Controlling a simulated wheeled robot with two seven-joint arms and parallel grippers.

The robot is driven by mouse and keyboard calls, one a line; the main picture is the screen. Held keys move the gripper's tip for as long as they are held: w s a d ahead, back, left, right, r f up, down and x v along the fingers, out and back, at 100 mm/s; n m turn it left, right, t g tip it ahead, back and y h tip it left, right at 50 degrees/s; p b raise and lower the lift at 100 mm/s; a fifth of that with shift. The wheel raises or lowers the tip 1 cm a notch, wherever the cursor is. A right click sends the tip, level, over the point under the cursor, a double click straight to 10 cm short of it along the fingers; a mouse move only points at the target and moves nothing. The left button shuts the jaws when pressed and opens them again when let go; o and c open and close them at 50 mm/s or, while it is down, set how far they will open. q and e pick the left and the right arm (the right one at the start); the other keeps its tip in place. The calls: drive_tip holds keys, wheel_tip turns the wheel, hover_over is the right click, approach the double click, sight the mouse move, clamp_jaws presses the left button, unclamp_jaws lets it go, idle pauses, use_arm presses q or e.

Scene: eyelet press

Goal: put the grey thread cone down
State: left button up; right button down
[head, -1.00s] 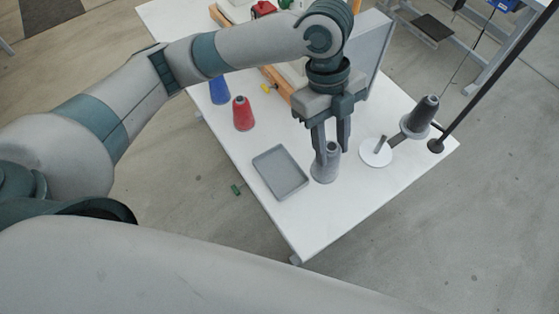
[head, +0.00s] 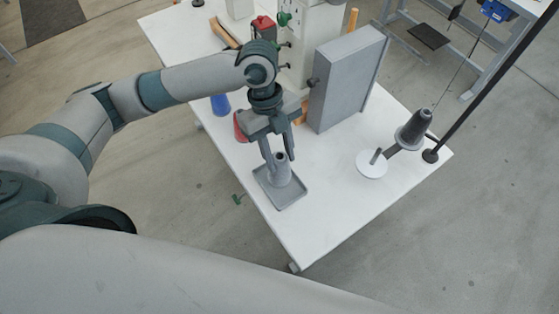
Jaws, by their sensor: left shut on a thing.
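The grey thread cone (head: 281,172) is in the head view at the middle of the table. My left gripper (head: 278,160) is shut on its upper part from above. The cone is upright, over the shallow grey tray (head: 293,201). I cannot tell whether its base touches the tray floor. The tray's back part is hidden behind the cone and the gripper. My right gripper is not in view.
A red cone (head: 239,126), partly hidden by my left gripper, and a blue cone (head: 220,105) stand behind. A dark cone (head: 414,130) stands on the thread stand at right, beside a white disc (head: 371,164) with a peg. A grey box (head: 347,80) stands behind. The table's front (head: 305,240) is clear.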

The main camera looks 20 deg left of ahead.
sight(281, 178)
use_arm(q)
wheel_tip(281, 178, down, 4)
drive_tip(key=shift+r+p, duration=0.2)
drive_tip(key=shift+p, duration=0.5)
drive_tip(key=shift+f, duration=0.2)
drive_tip(key=o, duration=1.1)
drive_tip(key=shift+f, duration=0.1)
